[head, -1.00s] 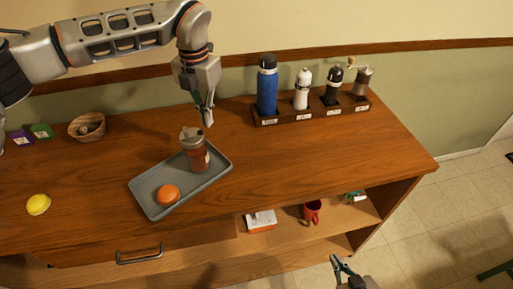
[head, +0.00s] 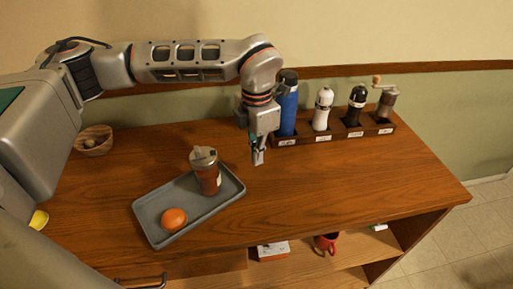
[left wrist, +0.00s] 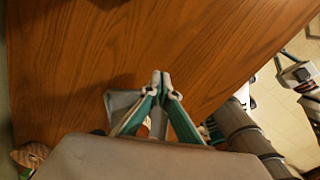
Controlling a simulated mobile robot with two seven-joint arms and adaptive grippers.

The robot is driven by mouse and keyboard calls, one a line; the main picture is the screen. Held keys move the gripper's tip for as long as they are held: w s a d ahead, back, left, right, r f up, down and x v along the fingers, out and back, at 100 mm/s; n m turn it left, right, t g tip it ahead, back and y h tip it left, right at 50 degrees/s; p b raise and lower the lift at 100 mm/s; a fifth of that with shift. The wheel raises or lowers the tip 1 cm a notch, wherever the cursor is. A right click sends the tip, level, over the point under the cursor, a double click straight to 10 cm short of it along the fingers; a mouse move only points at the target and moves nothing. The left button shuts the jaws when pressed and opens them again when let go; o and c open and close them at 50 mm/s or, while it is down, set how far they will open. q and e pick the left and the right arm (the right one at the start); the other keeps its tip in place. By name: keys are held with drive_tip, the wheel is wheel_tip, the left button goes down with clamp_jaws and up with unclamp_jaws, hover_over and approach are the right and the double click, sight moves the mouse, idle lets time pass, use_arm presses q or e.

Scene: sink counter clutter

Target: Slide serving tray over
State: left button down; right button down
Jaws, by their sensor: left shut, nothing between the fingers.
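The grey serving tray (head: 154,228) lies on the wooden counter in the head view. It carries a brown tumbler with a grey lid (head: 207,172), upright near its far end, and an orange fruit (head: 174,219) near its front end. My left gripper (head: 258,158) is shut and empty, pointing down just beyond the tray's right end, apart from it in the picture. Its closed fingertips show in the left wrist view (left wrist: 161,76); a grey piece beside them, probably the tray (left wrist: 118,103), is mostly hidden. My right gripper is not in the head view; a grey device at the wrist view's right edge may be it.
A rack (head: 330,135) with a blue bottle (head: 288,105), two shakers and a grinder (head: 387,100) stands at the back right. A wooden bowl (head: 93,140) and partly hidden lemon (head: 39,220) are at left. The counter right of the tray is clear.

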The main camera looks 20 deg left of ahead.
sight(244, 182)
use_arm(q)
wheel_tip(244, 182, down, 5)
drive_tip(key=shift+f, duration=0.2)
drive_tip(key=s+a, duration=0.2)
drive_tip(key=shift+s+r+p, duration=0.15)
drive_tip(key=shift+s+p, duration=0.15)
drive_tip(key=shift+p, duration=0.1)
drive_tip(key=shift+s+a, duration=0.2)
drive_tip(key=shift+s, duration=0.1)
drive_tip(key=shift+a, duration=0.1)
